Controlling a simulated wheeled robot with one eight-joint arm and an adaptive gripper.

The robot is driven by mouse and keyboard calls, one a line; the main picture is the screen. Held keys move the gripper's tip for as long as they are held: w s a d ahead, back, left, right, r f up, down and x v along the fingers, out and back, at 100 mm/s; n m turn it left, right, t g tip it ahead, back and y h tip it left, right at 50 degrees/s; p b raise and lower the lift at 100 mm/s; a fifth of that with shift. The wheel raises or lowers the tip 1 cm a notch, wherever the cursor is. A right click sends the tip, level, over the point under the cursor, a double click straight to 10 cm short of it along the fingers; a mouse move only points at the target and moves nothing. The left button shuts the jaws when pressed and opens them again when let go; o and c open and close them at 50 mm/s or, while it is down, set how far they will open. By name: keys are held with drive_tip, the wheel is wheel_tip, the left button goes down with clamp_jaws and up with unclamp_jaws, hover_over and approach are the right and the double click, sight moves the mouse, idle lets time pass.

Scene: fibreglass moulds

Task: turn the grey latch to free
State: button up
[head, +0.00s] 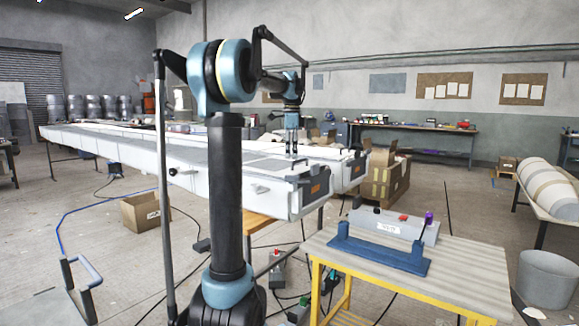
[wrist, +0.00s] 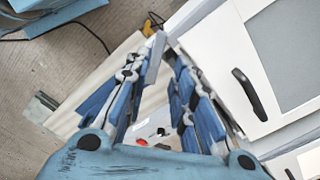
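I cannot surely pick out the grey latch in either view. My gripper (head: 291,150) is over the near end of the long white mould (head: 283,203) in the head view, with two fingers pointing down. A black handle (wrist: 248,93) on a white panel with a grey inset (wrist: 295,45) is right of the fingers.
A blue bracket (head: 378,252) lies on the yellow-legged table (head: 465,272), in front of the grey box. Cardboard boxes (head: 384,178) stand behind the mould's end. Another cardboard box (head: 146,212) and several cables lie on the floor. A grey bin (head: 546,280) is at the right.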

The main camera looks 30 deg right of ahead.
sight(297, 179)
drive_tip(key=shift+r, duration=1.6)
clamp_jaws()
drive_tip(key=w+d+f+n+t, duration=0.1)
drive_tip(key=d+f+n, duration=0.2)
drive_tip(key=n, duration=0.3)
drive_tip(key=w+d+f+n+t+h, duration=0.1)
drive_tip(key=d+f+n, duration=0.1)
drive_tip(key=f+n, duration=0.3)
drive_tip(key=w+d+f+n+t+h, duration=0.1)
drive_tip(key=d+f+n, duration=0.2)
drive_tip(key=f+n, duration=0.2)
drive_tip(key=shift+d+n, duration=0.3)
drive_tip(key=shift+n, duration=0.7)
drive_tip(key=shift+s+a+r, duration=0.1)
drive_tip(key=shift+s+a, duration=0.45)
drive_tip(key=shift+s, duration=0.35)
drive_tip(key=shift+s+a, duration=0.5)
drive_tip(key=shift+s, duration=0.35)
